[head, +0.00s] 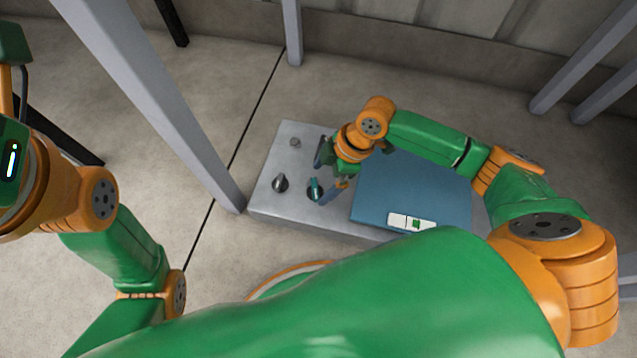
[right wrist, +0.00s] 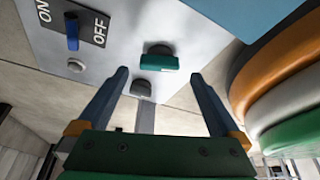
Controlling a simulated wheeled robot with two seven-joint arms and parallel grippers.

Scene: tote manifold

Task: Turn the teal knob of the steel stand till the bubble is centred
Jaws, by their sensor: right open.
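The steel stand (head: 262,208) is a grey box on the floor in the head view. Its teal knob (head: 315,187) stands on the top near the front edge, and it also shows in the right wrist view (right wrist: 159,62). My right gripper (head: 328,174) is open at the knob; in the wrist view the knob appears between its two blue-grey fingertips (right wrist: 160,75), with clear space on both sides. A white level with a green window (head: 416,223) lies on the blue plate (head: 388,190). The bubble is too small to make out. My left gripper is out of view.
An ON/OFF label with a blue lever (right wrist: 72,32) and a grey button (right wrist: 75,66) show in the wrist view. A grey post (head: 170,110) rises just left of the stand.

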